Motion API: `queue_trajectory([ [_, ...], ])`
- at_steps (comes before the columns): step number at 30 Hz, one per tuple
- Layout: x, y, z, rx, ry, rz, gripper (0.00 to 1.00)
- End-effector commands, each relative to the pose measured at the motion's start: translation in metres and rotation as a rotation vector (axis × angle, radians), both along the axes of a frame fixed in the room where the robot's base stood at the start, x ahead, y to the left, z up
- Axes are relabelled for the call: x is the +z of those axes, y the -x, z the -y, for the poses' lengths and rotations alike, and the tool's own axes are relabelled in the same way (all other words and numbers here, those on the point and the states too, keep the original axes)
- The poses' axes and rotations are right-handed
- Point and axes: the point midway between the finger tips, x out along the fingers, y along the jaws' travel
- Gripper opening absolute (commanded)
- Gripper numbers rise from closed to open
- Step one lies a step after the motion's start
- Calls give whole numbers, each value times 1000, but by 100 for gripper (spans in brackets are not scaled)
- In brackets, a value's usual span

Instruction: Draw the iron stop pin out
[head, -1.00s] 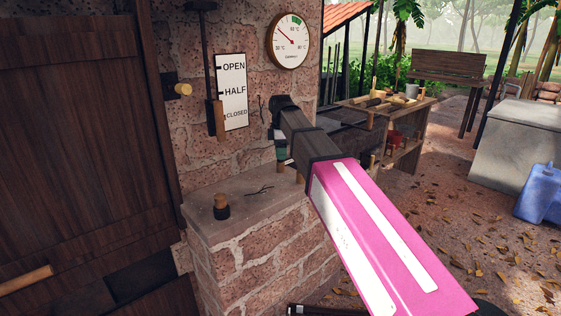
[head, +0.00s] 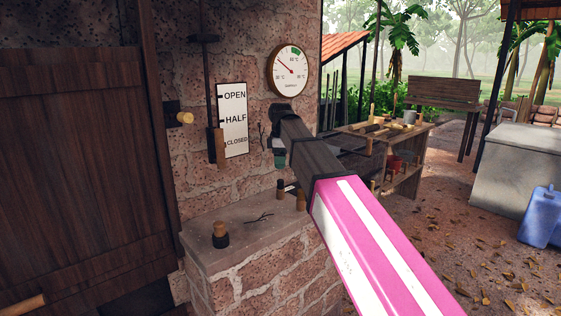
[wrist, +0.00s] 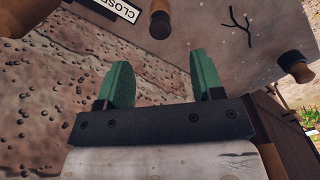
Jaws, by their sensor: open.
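My gripper (head: 279,160) hangs beside the wall, above the right part of the stone ledge (head: 250,219). In the wrist view its two green fingers (wrist: 163,80) are apart with nothing between them. Two short wooden-topped pegs, one dark-banded (head: 281,187) and one at the right (head: 300,199), stand below the fingers, apart from them. Another peg with a dark base (head: 220,234) stands at the ledge's left front. A wooden-ended peg (head: 185,118) sticks out of a dark plate by the door. I cannot tell which of these is the iron stop pin.
An OPEN/HALF/CLOSED sign (head: 234,120) hangs beside a dark slide rod with a wooden handle (head: 220,148). A round gauge (head: 287,70) is above my gripper. A twig-like dark mark (head: 259,217) lies on the ledge. A wooden workbench (head: 405,170) stands right.

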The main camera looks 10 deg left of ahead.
Motion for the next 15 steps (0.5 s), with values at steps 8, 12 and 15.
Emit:
queue_trajectory([
  [8,-48,1,1,1,1,-2,61],
  [12,-68,1,1,1,1,-2,61],
  [15,-79,1,0,1,0,-1,61],
])
